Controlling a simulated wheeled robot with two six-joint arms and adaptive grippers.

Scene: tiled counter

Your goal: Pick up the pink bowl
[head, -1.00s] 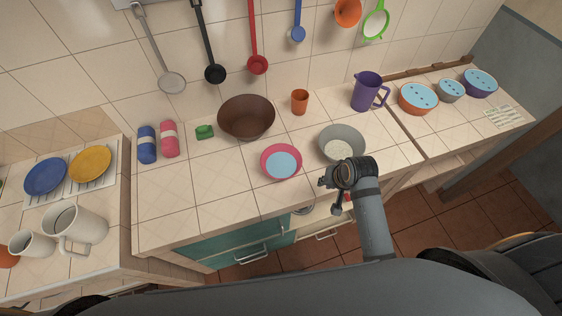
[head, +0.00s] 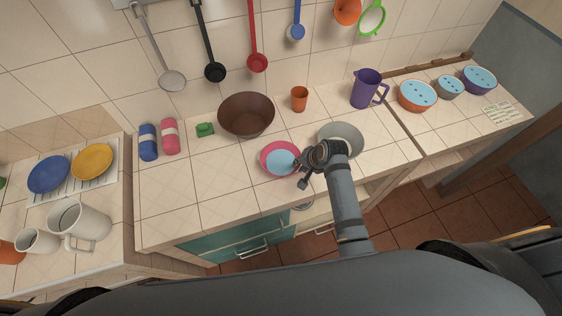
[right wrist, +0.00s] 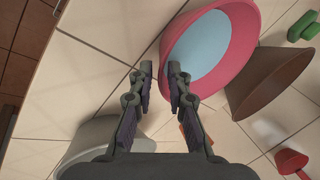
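The pink bowl (head: 269,151) with a light blue inside sits on the tiled counter, left of a grey bowl. In the right wrist view the pink bowl (right wrist: 247,58) is at the upper right, close to the fingertips. My right gripper (head: 303,172) is at the bowl's right side in the head view and covers part of its right edge. I cannot tell whether a finger touches the rim. My left gripper does not show.
The grey bowl (head: 345,131) stands just right of the pink bowl, partly behind my right arm. A brown bowl (head: 246,115) and an orange cup (head: 299,98) stand behind. A purple jug (head: 367,88) is further right.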

